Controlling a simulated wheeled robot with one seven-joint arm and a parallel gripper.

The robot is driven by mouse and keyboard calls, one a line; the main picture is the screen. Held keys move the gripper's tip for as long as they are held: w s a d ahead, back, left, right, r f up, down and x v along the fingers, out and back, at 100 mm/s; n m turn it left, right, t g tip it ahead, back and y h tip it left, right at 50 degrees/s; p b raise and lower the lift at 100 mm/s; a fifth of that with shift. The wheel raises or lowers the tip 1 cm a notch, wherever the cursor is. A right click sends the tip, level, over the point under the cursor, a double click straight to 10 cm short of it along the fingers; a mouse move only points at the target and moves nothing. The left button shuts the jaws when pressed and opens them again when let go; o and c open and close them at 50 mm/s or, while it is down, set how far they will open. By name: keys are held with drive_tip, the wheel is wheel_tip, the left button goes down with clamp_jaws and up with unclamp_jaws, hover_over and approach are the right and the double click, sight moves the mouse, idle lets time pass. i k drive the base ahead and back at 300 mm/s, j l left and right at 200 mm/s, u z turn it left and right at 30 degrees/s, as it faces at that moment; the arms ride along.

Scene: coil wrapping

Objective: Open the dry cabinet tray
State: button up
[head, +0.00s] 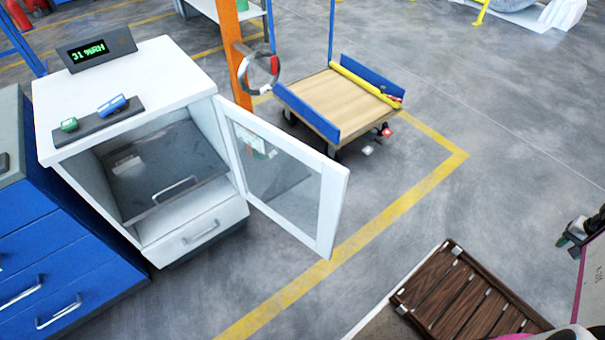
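The white dry cabinet (185,70) stands at the left, and its glass door (328,205) is swung wide open to the right. Inside is a dark grey tray (150,165) with a pale bar handle (175,189) near its front edge. The tray appears to lie within the cabinet opening; how far it is pulled out is hard to tell. A small pale item lies on or above its back part. Below it is a closed white drawer (200,232) with its own handle. I cannot make out my gripper in this view.
A blue drawer unit (60,255) adjoins the cabinet on the left. A wooden-decked trolley (335,100) and an orange post (236,50) stand behind the door. A brown slatted pallet (460,295) is at the lower right. The floor in front of the door is clear.

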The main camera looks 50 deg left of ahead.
sight(178, 160)
drive_tip(key=i+u, duration=0.3)
drive_tip(key=u, duration=0.15)
drive_tip(key=i+l+u, duration=0.1)
drive_tip(key=i+u, duration=0.15)
drive_tip(key=u, duration=0.15)
drive_tip(key=i+l+u, duration=0.15)
drive_tip(key=u, duration=0.3)
drive_tip(key=i+l+u, duration=0.1)
drive_tip(key=u, duration=0.4)
drive_tip(key=i+l+u, duration=0.15)
drive_tip(key=u, duration=0.35)
drive_tip(key=i+l+u, duration=0.1)
drive_tip(key=u, duration=0.4)
drive_tip(key=l+u, duration=0.3)
drive_tip(key=u, duration=0.2)
drive_tip(key=l+u, duration=0.25)
drive_tip(key=u, duration=0.15)
drive_tip(key=l+u, duration=0.6)
drive_tip(key=u, duration=0.2)
drive_tip(key=i+j+z, duration=0.1)
drive_tip(key=j+z, duration=0.25)
drive_tip(key=j, duration=0.6)
drive_tip(key=j+z, duration=0.4)
drive_tip(key=j, duration=0.55)
drive_tip(key=i+l, duration=0.15)
drive_tip(key=l, duration=0.25)
drive_tip(key=i+l+z, duration=0.1)
drive_tip(key=l, duration=0.3)
drive_tip(key=i, duration=0.05)
